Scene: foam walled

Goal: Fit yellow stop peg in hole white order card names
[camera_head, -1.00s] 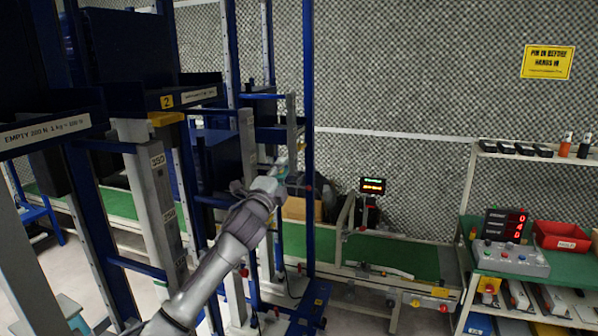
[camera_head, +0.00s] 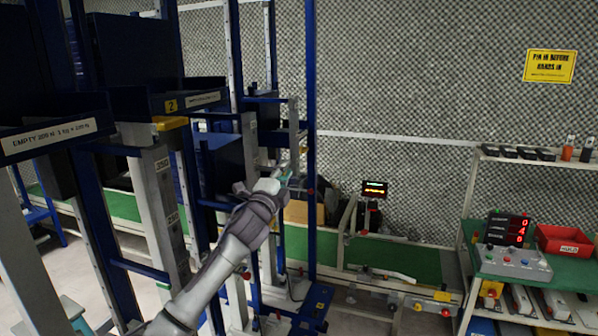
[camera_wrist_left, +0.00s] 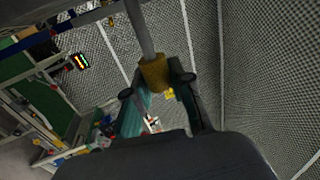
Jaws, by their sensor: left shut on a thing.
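My left gripper (camera_head: 284,172) is at the end of my raised arm, in front of the blue-framed rack. In the left wrist view its two fingers (camera_wrist_left: 155,88) are shut on the yellow stop peg (camera_wrist_left: 153,72). A grey shaft runs from the yellow part toward the top of that view; I cannot tell whether it is in a hole. In the head view the peg is too small to make out. Grey columns (camera_head: 162,205) with number labels stand at the left. I cannot make out a white order card. My right gripper is not in view.
Blue uprights (camera_head: 310,130) and shelf ledges crowd around my left arm. A green conveyor (camera_head: 390,260) lies beyond, with a small lit display (camera_head: 374,188). At the right are a control box (camera_head: 515,262) and a red bin (camera_head: 565,240). A yellow sign (camera_head: 549,66) hangs on the foam wall.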

